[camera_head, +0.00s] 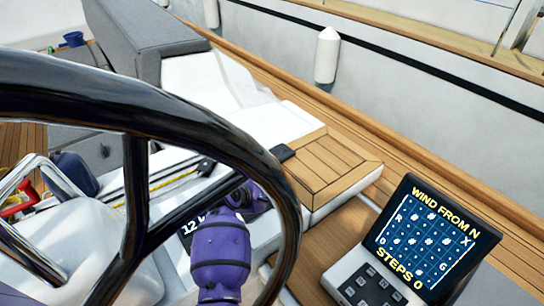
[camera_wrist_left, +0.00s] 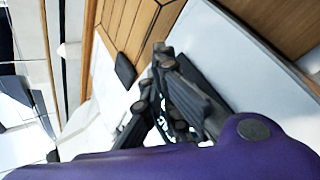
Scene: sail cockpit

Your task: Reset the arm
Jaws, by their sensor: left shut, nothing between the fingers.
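My purple arm (camera_head: 220,262) rises from the bottom of the head view, behind the dark wheel rim. Its gripper cannot be made out there, as the arm and the rim cover that area. In the left wrist view my left gripper (camera_wrist_left: 160,125) has dark jointed fingers, shut with nothing held. They are over a pale surface beside a wooden panel. A purple part of my arm (camera_wrist_left: 190,160) fills the bottom of that view. My right gripper is not in view.
A large black steering wheel (camera_head: 140,95) crosses the left of the head view. A display (camera_head: 432,236) reading "WIND FROM N" and "STEPS 0" stands at right, with a keypad (camera_head: 375,288) in front. A slatted wooden seat (camera_head: 328,165) and a dark "12" readout (camera_head: 194,225) lie beyond the wheel.

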